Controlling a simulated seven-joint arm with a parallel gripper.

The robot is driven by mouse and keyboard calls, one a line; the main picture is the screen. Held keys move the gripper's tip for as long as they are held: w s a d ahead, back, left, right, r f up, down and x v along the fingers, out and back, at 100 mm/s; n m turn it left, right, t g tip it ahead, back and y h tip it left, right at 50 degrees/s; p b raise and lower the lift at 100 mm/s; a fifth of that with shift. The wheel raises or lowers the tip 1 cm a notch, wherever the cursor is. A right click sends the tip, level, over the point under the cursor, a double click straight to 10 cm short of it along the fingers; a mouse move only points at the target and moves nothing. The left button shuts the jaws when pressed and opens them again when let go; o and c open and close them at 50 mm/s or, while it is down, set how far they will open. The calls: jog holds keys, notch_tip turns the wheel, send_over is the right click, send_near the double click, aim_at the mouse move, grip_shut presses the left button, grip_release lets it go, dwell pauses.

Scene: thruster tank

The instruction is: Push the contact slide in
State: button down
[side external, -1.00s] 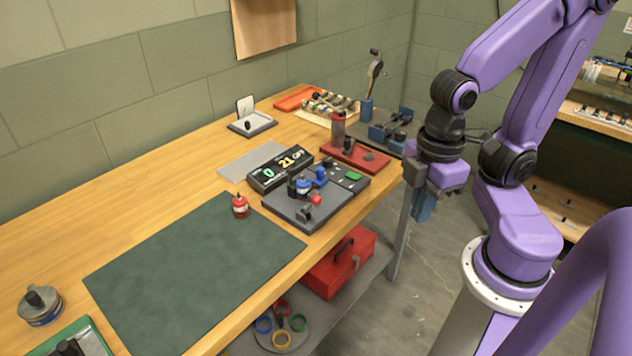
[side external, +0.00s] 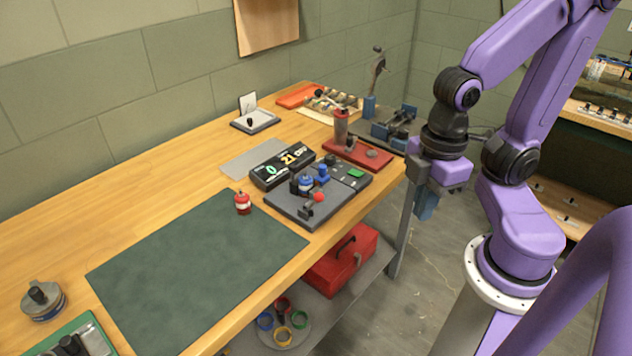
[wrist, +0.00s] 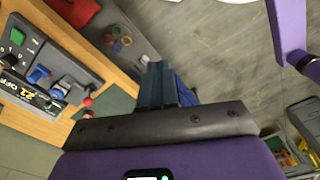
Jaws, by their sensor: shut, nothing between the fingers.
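A dark grey station (side external: 335,208) stands near the bench's front edge. It carries a blue block (side external: 322,172), a blue and white cylinder (side external: 305,184), a red ball knob (side external: 319,197) on a small dark bracket, and a green button (side external: 356,174). I cannot tell which part is the contact slide. The station also shows at the left of the wrist view (wrist: 75,70), with the red knob (wrist: 88,101) at its edge. My gripper (side external: 425,208) is shut and empty, pointing down, off the bench's front edge and right of the station. Its blue fingers show in the wrist view (wrist: 160,85).
A display box (side external: 283,166) reading 0, 21 and OFF stands behind the station. A small red and white bottle-like part (side external: 242,203) stands left of it, by a bare green mat (side external: 195,265). A red tray (side external: 358,153) lies to the right. A red toolbox (side external: 343,259) sits below.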

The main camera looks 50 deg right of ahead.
jog(key=c, duration=1.8)
grip_release()
jog(key=o, duration=0.5)
jog(key=shift+c, duration=0.2)
jog(key=o, duration=0.4)
jog(key=shift+w+a+r, duration=0.1)
jog(key=shift+w+a, duration=0.05)
jog(key=shift+w, duration=0.2)
jog(key=shift+c, duration=0.2)
jog(key=w+a+r, duration=0.1)
jog(key=w+r, duration=0.1)
jog(key=w, duration=0.7)
jog(key=r, duration=0.2)
send_over(323, 166)
notch_tip(323, 166, down, 17)
jog(key=shift+w+f, duration=0.1)
